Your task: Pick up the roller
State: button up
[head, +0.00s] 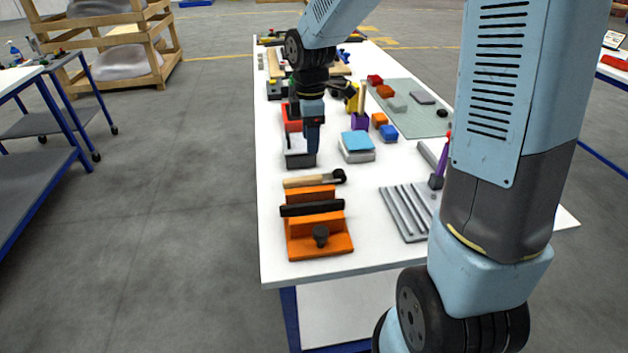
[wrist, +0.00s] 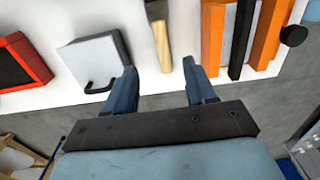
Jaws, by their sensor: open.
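A short tool with a pale wooden handle and a dark head (head: 314,180) lies flat on the white table; I take it to be the roller. It also shows in the wrist view (wrist: 160,38), handle end towards me, with the far end of its head cut off by the top edge. My gripper (head: 313,152) points down near the grey box, beyond the tool in the head view. In the wrist view my gripper (wrist: 160,68) is open and empty, and the handle's end appears between its fingertips. The height gap is unclear.
An orange fixture with a black bar (head: 314,225) stands close on the near side of the tool. A grey box with a black handle (wrist: 95,60) and a red-rimmed bin (wrist: 22,62) are on the other side. A ribbed grey plate (head: 405,212) lies to the right.

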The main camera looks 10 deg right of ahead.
aim_at(312, 177)
notch_tip(312, 177, down, 12)
jog(key=shift+s+d+r, duration=0.1)
jog(key=shift+d+r, duration=0.05)
jog(key=shift+r, duration=0.05)
dwell(0.4)
grip_shut()
dwell(0.5)
